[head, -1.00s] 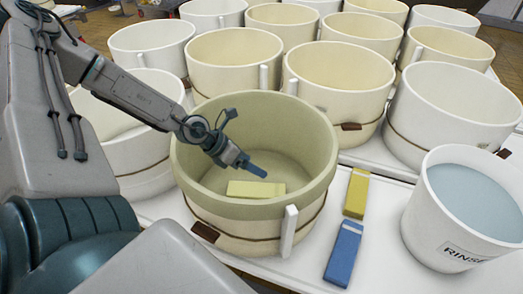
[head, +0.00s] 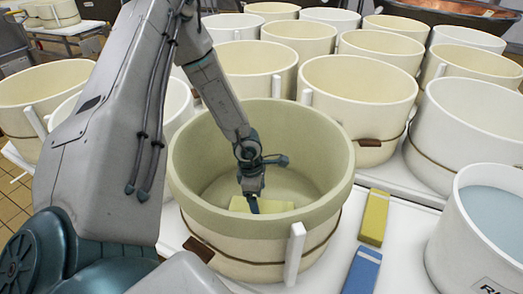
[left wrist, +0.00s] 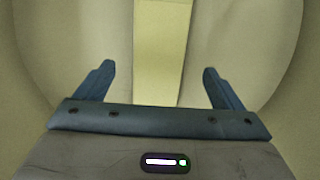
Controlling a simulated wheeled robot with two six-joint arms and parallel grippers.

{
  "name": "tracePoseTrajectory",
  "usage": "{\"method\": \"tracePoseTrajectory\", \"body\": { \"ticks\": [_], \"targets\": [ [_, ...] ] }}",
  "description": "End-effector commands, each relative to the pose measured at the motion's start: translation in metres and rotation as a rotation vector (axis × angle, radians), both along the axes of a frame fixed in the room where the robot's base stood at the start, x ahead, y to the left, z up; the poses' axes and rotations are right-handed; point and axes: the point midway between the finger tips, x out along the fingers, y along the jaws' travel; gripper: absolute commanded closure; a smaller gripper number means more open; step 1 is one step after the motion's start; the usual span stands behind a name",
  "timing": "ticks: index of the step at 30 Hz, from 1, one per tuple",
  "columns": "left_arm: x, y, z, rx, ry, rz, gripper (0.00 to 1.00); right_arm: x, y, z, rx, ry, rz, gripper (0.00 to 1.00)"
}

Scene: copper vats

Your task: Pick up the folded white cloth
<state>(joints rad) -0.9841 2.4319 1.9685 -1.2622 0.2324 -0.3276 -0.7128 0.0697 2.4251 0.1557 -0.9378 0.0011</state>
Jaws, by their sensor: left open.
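A pale yellow folded cloth (head: 278,206) lies on the floor of a large cream tub (head: 335,172). No plainly white folded cloth shows. My left gripper (head: 254,206) reaches down inside the tub and points at the cloth, hiding part of it. In the left wrist view the cloth (left wrist: 160,50) runs as a strip between the two open fingers (left wrist: 158,70), with bare tub floor on both sides. The fingers are empty, and I cannot tell their exact height above the cloth. My right gripper is not in view.
A yellow block-like piece (head: 374,217) and a blue one (head: 362,271) lie on the white table right of the tub. A white bucket of bluish liquid (head: 508,213) stands further right. Several cream and white tubs crowd behind. The tub's wall surrounds my gripper.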

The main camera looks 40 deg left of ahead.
Motion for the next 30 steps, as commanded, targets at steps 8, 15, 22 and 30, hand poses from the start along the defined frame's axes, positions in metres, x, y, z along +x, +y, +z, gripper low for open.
{"method": "tracePoseTrajectory", "body": {
  "ticks": [8,15,22,30],
  "targets": [
    [0.002,-0.001,-0.024,0.002,0.002,-0.001,0.11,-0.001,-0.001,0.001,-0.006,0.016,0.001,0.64],
    [0.005,-0.004,-0.050,0.000,0.000,0.000,0.11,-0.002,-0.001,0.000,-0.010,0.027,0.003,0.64],
    [0.006,-0.004,-0.053,-0.002,-0.002,0.002,0.11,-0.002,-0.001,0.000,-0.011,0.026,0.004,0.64],
    [0.006,-0.004,-0.053,-0.002,-0.002,0.001,0.48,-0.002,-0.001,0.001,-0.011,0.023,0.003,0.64]
  ]
}}
